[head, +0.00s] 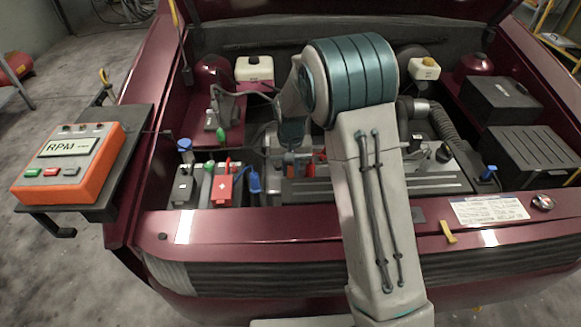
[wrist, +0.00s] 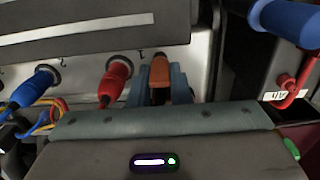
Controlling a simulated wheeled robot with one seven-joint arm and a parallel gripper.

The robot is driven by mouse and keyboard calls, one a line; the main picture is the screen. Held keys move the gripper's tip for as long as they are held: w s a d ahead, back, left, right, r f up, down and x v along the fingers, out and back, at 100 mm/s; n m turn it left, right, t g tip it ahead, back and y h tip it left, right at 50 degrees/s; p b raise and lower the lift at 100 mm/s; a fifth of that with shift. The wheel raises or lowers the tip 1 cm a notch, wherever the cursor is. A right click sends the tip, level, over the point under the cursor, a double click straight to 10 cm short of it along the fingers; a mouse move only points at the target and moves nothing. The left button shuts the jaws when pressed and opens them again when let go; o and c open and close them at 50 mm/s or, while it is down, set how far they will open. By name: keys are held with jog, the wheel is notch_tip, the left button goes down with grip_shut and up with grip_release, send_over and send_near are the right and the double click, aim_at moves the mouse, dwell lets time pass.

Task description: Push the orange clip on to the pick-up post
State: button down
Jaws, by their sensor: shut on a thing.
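The orange clip (wrist: 160,72) shows in the wrist view between the two blue-grey fingers of my gripper (wrist: 162,85), which is shut on it. The clip's far end is up against the pale face of the engine part, just right of a red plug boot. The pick-up post is not visible as a separate thing; the clip and fingers may hide it. I cannot tell whether the clip is seated on it. In the head view my gripper (head: 289,160) reaches down into the engine bay, and the clip cannot be made out for sure there.
A red boot (wrist: 116,75) and a blue boot (wrist: 38,82) sit in sockets left of the clip. A blue cylinder (wrist: 285,22) with a red lead is at the right. The orange RPM meter (head: 68,160) stands on a side tray. The battery (head: 205,188) is at front left.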

jog(key=shift+f, duration=0.3)
jog(key=c, duration=1.3)
grip_release()
jog(key=shift+o, duration=0.2)
